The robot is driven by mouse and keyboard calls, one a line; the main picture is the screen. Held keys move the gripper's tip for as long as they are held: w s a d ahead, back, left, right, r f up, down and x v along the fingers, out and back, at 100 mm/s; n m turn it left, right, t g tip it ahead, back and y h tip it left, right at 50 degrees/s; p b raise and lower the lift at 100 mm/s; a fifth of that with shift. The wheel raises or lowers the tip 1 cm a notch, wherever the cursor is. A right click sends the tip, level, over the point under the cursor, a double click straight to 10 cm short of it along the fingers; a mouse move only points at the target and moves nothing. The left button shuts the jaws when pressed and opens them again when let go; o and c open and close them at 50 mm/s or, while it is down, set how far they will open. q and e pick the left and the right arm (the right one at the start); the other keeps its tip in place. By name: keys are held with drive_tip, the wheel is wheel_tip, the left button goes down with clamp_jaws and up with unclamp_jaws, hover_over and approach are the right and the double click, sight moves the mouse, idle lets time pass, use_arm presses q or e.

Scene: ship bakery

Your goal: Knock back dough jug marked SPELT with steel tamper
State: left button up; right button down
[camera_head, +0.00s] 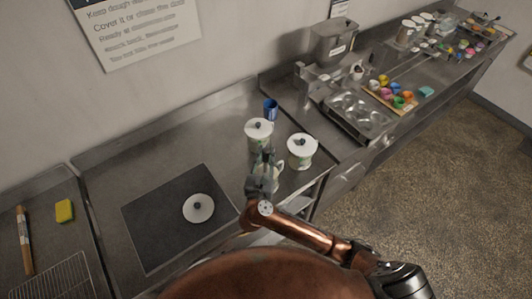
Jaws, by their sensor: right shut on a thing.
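My right gripper (265,158) is at the counter's front edge, fingers pointing away from me. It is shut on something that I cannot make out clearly. A white jug (276,170) is right at the fingers, mostly hidden by them. A lidded white jug (259,131) stands just behind, and another lidded jug (302,151) stands to the right. No SPELT marking is readable. A round white lid with a dark knob (199,207) lies on the dark mat (150,225). I cannot pick out the steel tamper. My left gripper is not in view.
A blue cup (270,108) stands behind the jugs. A yellow sponge (64,211), a rolling pin (25,240) and a wire rack (58,280) are at left. A muffin tin (357,116) and colourful small items are at right. The counter behind the mat is clear.

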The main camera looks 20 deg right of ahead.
sight(266, 163)
drive_tip(key=shift+f+b, duration=1.75)
drive_tip(key=shift+f, duration=0.6)
idle(0.3)
drive_tip(key=shift+r+p, duration=4.45)
drive_tip(key=shift+r, duration=1.15)
drive_tip(key=shift+f, duration=0.1)
